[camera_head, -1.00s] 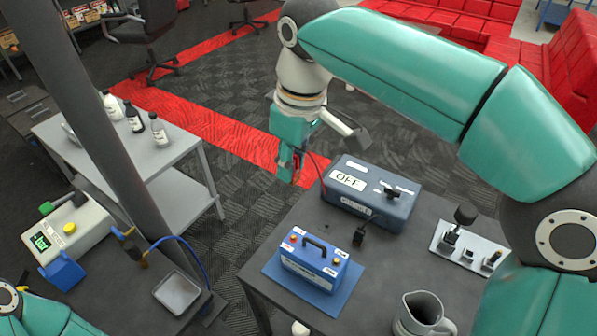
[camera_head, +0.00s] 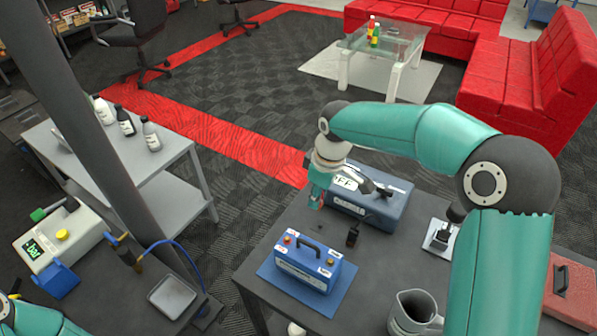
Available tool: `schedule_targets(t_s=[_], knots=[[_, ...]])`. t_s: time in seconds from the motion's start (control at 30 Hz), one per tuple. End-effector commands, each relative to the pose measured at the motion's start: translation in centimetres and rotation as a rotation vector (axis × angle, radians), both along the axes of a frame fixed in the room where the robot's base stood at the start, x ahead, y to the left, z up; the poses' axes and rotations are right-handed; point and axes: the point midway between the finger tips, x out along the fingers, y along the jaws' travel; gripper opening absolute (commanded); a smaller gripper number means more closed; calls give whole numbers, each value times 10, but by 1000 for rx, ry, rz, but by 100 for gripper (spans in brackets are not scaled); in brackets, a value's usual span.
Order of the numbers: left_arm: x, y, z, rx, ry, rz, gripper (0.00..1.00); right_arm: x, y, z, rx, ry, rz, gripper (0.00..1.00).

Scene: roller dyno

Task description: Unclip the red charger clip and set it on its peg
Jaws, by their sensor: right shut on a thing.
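My right gripper (camera_head: 316,201) is shut on the red clip, which is mostly hidden by the fingers. It is in the air at the left front corner of the blue-grey charger (camera_head: 370,212), whose label is partly covered by my arm. The blue battery (camera_head: 305,266) with a black handle stands on a blue mat (camera_head: 341,297), below and left of the charger. Its red terminal shows bare. A black clip (camera_head: 353,236) is near the charger's front. I cannot make out the red clip's peg.
A metal jug (camera_head: 414,312) stands at the table's front. A light plate with black fittings (camera_head: 439,237) is partly behind my right arm, and a red case (camera_head: 573,291) lies at right. A metal tray (camera_head: 172,295) is on the left bench.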

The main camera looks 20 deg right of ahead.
Motion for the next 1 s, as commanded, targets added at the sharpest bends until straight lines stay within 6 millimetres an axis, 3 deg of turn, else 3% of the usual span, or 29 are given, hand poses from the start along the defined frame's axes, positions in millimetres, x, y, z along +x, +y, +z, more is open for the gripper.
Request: schedule_targets(t_s=[0.2,0.7,1.0], knots=[[0,0,-4,0,0,0,40,-2,-14,-12,-1,0,-28,0],[-1,1,-42,0,0,0,40,-2,-13,-58,0,-1,-27,0],[-1,1,-50,0,0,0,40,-2,-13,-71,-1,-1,-26,0]])
